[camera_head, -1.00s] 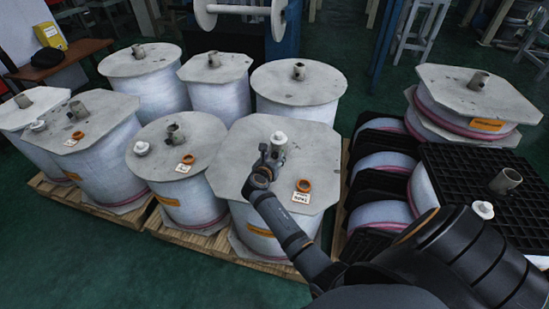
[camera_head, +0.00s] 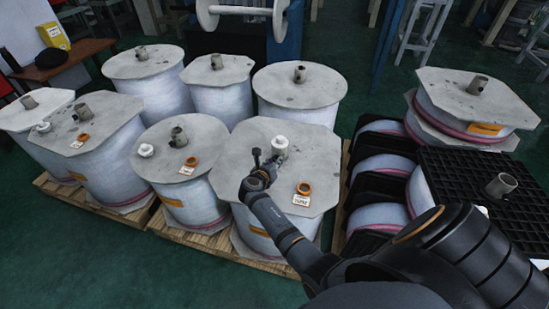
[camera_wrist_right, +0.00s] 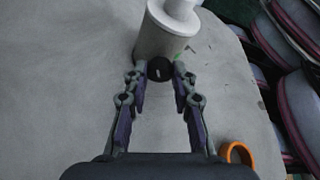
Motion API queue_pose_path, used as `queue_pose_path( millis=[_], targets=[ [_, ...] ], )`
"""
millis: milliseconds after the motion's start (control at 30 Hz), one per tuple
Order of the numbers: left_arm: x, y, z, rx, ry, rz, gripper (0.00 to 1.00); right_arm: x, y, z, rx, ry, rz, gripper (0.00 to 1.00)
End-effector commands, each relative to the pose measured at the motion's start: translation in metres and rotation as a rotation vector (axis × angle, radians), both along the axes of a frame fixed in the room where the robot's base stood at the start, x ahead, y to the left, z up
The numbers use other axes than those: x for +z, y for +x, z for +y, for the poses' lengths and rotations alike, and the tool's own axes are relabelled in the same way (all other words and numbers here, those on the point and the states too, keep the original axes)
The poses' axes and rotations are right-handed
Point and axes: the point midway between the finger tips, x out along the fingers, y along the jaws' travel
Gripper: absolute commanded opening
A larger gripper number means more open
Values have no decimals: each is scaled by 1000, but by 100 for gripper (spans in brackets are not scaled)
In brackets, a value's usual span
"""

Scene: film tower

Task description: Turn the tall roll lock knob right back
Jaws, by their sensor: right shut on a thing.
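The tall roll (camera_head: 305,150) stands front centre in the head view, with a grey eight-sided top. A short grey tube (camera_wrist_right: 165,40) with a white cap (camera_head: 280,142) rises from its top. A small dark lock knob (camera_wrist_right: 159,69) sits low on the tube's near side in the right wrist view. My right gripper (camera_head: 266,158) is at the tube; in the wrist view its fingertips (camera_wrist_right: 160,71) are on either side of the knob and shut on it. The knob is too small to make out in the head view. My left gripper is not in view.
An orange ring (camera_head: 304,188) and a white label (camera_head: 301,200) lie on the roll's top, near my right forearm. A shorter roll (camera_head: 205,140) with a loose white cap (camera_head: 146,150) stands left. Black racks with rolls and a black pallet (camera_head: 470,170) stand right.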

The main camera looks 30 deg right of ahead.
Motion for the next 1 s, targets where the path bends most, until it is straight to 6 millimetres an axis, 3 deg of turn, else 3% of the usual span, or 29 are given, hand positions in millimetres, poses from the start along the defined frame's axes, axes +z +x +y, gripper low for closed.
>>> queue_pose_path(
  millis=[100, 367, 1000],
  targets=[
    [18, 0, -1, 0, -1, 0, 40, 6, 2, 1, 0, -70, 84, 0],
    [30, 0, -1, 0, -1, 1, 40, 1, 3, 3, 1, -231, 271, 0],
    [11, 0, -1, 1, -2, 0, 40, -6, 6, 5, -1, -594, 694, 0]
  ],
)
